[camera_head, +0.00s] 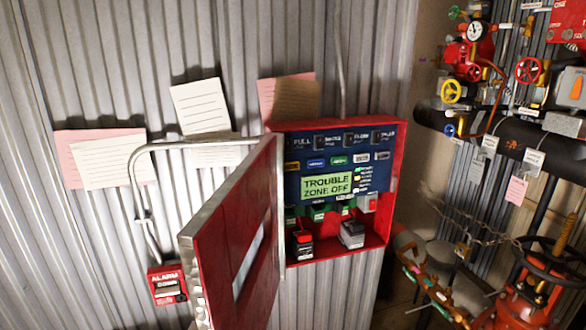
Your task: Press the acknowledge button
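An open red alarm panel box (398,150) is mounted on the corrugated wall. The red panel door (225,235) is swung open toward the left and front. My gripper is not in view.
A red alarm pull box (167,285) and bent conduit (140,185) are left of the door. Red and grey blocks (351,235) sit in the panel's bottom. Paper notes (200,105) hang on the wall. Pipes, valves and a chain (475,235) crowd the right side.

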